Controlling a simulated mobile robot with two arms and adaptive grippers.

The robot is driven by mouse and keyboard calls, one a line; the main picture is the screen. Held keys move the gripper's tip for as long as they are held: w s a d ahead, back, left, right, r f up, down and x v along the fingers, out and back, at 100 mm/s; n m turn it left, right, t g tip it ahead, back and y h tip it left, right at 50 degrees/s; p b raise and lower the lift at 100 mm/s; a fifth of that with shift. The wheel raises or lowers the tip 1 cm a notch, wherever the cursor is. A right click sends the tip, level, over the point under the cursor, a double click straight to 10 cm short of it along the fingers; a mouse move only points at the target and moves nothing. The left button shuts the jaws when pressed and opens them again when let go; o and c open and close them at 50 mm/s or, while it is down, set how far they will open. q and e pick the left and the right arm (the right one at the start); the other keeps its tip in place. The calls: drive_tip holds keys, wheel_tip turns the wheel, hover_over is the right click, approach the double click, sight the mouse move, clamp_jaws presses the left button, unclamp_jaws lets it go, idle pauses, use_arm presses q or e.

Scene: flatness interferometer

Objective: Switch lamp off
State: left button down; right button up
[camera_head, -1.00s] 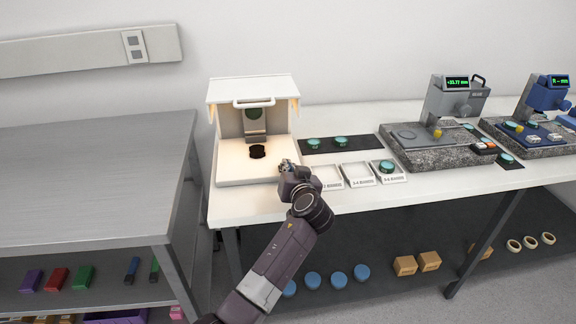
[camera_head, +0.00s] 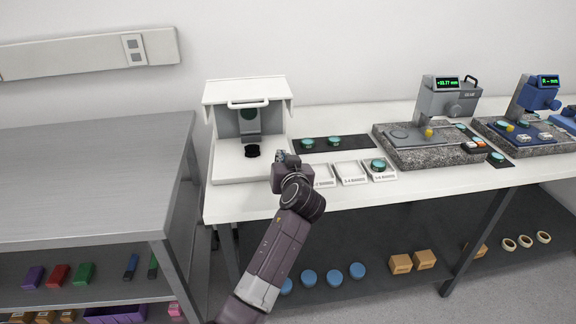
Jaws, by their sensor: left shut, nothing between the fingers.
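The interferometer (camera_head: 226,118) is a white open-fronted housing with a raised lid and a handle, at the left end of the white table. Its inside is evenly grey-white with no warm glow, so its lamp looks off. A black round piece (camera_head: 252,151) sits on its base under a grey column. My left gripper (camera_head: 281,156) is shut and empty at the front right corner of the base. The switch itself is hidden or too small to tell. My right gripper is not in view.
Labelled white trays (camera_head: 350,172) lie just right of my left gripper, one holding a teal disc. A dark mat (camera_head: 320,144) with teal discs lies behind them. A granite-based gauge (camera_head: 430,145) stands further right. A steel bench (camera_head: 90,180) is at left.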

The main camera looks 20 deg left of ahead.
use_arm(q)
drive_tip(key=b+v, duration=0.1)
drive_tip(key=v, duration=0.6)
drive_tip(key=shift+s+a, duration=0.25)
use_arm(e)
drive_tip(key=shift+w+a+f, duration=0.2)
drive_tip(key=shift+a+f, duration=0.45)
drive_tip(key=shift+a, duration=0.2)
use_arm(q)
drive_tip(key=shift+f, duration=0.15)
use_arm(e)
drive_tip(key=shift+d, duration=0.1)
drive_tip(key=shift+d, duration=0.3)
